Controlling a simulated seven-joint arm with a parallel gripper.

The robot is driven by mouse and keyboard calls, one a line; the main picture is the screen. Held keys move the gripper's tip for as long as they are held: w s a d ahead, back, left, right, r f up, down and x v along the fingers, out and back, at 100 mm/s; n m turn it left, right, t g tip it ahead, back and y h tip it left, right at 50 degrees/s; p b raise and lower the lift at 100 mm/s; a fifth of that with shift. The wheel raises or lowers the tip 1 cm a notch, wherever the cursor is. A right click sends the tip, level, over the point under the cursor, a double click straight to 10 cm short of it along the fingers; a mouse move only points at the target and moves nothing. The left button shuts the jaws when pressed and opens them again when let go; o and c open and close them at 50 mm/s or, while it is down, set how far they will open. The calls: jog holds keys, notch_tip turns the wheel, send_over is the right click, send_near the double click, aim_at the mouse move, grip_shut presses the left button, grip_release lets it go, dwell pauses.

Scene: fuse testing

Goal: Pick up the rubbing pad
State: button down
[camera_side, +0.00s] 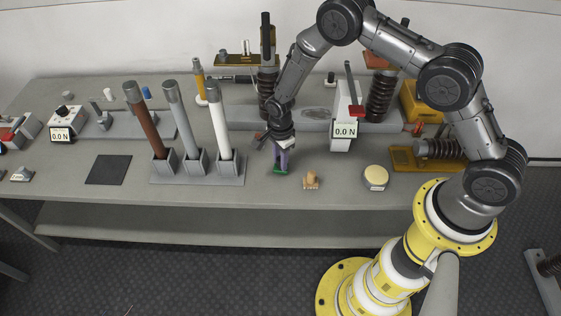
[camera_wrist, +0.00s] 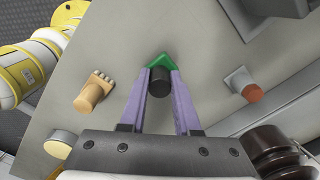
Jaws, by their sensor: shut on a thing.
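A small green-based pad with a dark round handle, which I take to be the rubbing pad, shows in the wrist view (camera_wrist: 160,62) between the purple fingertips of my gripper (camera_wrist: 161,82). In the side view, the green base (camera_side: 280,171) shows just below my gripper (camera_side: 281,158), over the front middle of the bench. My gripper points down and is shut on the dark handle. The fingers hide part of the pad. I cannot tell whether its base touches the bench.
A wooden brush-like piece (camera_side: 311,180) and a round cream-topped pad (camera_side: 376,178) stand to the right. A grey piece with a reddish end (camera_wrist: 243,85) lies nearby. A rack (camera_side: 198,180) with three tall rods stands left.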

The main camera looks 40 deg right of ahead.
jog(key=shift+r, duration=0.4)
jog(key=s+d+r, duration=0.2)
jog(key=s+r, duration=0.9)
jog(key=s, duration=0.2)
jog(key=shift+s+r, duration=0.4)
jog(key=shift+d, duration=0.1)
jog(key=c, duration=1.2)
grip_release()
jog(key=shift+c, duration=0.2)
grip_shut()
jog(key=shift+s, duration=0.1)
